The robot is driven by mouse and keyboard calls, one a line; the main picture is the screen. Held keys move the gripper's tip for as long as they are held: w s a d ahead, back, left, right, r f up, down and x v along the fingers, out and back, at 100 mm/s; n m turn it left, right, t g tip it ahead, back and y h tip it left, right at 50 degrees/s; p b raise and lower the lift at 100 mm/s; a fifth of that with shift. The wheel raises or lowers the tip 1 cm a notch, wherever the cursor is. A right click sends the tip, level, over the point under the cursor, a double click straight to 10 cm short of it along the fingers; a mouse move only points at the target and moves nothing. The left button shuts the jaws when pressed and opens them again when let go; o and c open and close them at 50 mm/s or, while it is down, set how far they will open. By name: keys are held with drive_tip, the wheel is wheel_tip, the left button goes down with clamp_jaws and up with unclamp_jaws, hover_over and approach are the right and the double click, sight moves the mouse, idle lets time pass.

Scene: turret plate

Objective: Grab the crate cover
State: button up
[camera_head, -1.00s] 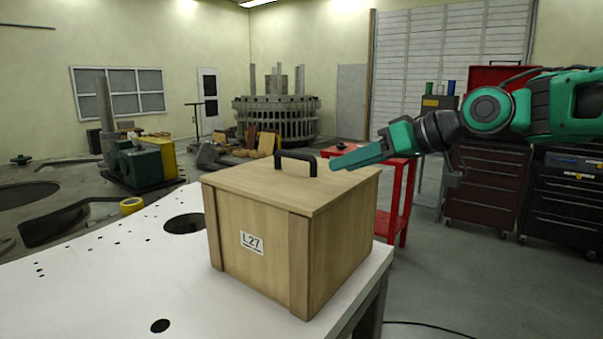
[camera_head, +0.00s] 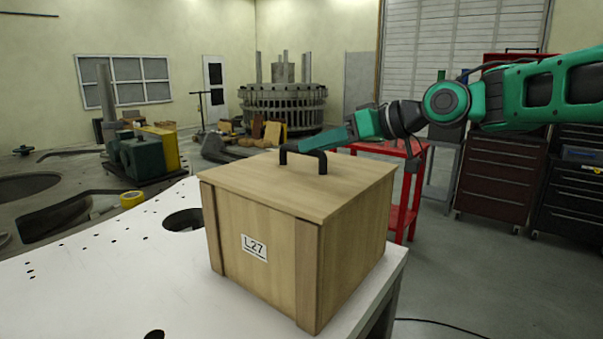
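A wooden crate (camera_head: 255,235) marked L27 stands on the white plate. Its wooden cover (camera_head: 345,190) lies flat on top and carries a black handle (camera_head: 322,160). My gripper (camera_head: 303,147) reaches in from the right, its green fingers slanting down to the handle. The fingertips overlap the handle's top bar in the picture. I cannot tell whether the fingers are around it, touching it or just behind it. The fingers look like one wedge from this side, so their opening is hidden.
The white plate (camera_head: 120,255) has holes, one large hole (camera_head: 183,219) left of the crate. A red cart (camera_head: 410,190) stands behind the crate at right. Tool cabinets (camera_head: 500,180) stand farther right. A yellow tape roll (camera_head: 131,199) lies beyond the plate.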

sight(302, 162)
drive_tip(key=x, duration=0.5)
drive_tip(key=shift+s+f, duration=0.1)
drive_tip(key=shift+s, duration=0.15)
clamp_jaws()
idle(1.2)
